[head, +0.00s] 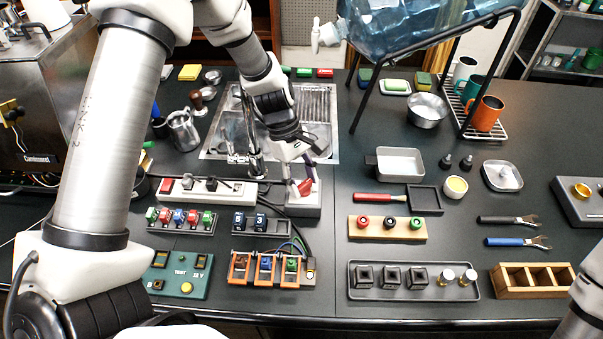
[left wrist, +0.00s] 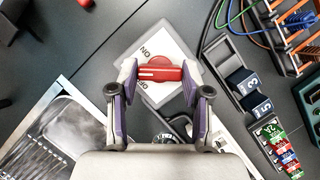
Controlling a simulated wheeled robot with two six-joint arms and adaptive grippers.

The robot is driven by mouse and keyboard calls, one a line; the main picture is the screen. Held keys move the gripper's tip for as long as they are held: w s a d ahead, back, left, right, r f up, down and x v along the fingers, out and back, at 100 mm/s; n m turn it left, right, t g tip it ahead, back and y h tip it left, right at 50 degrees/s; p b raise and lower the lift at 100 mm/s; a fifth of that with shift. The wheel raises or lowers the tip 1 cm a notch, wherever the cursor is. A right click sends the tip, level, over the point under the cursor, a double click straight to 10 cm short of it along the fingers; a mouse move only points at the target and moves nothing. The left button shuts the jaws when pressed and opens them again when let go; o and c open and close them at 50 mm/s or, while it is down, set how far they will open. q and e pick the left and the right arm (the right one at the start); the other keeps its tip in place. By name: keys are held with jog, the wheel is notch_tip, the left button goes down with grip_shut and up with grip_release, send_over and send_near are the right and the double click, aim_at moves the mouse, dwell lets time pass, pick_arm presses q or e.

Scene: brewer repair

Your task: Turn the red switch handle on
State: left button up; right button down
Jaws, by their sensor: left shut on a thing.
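The red switch handle (head: 306,187) sits on a pale switch box (head: 313,208) near the middle of the bench, right of the power strip. My left gripper (head: 303,172) reaches down onto it from above. In the left wrist view, the handle (left wrist: 158,71) is a red bar on a round red hub, lying between the two fingertips (left wrist: 158,76). The fingers are shut on its two ends. The box's white top face (left wrist: 165,38) carries printed lettering that reads like ON, partly hidden by the handle and fingers. My right gripper is not in view.
A power strip (head: 208,192) with plugs lies just left of the switch box, with dark cables beside it. A metal sink (head: 217,138) is behind. Orange-framed modules (head: 266,268) stand in front. A red-handled tool (head: 380,197) lies to the right.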

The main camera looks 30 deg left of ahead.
pick_arm(q)
jog(key=m+g, duration=0.1)
jog(key=m, duration=0.1)
jog(key=m+p, duration=0.1)
jog(key=m, duration=0.1)
jog(key=shift+d+m+g+y, duration=0.1)
jog(key=shift+m+g+y, duration=0.2)
jog(key=shift+g+y, duration=0.1)
jog(key=m, duration=0.2)
jog(key=m+g+y+p, duration=0.1)
jog(key=m, duration=0.2)
jog(key=shift+f+y, duration=0.1)
jog(key=shift+y, duration=0.2)
jog(key=shift+w, duration=0.1)
jog(key=o, duration=1.2)
jog(key=shift+c, duration=0.2)
jog(key=shift+d, duration=0.1)
jog(key=v, duration=1.2)
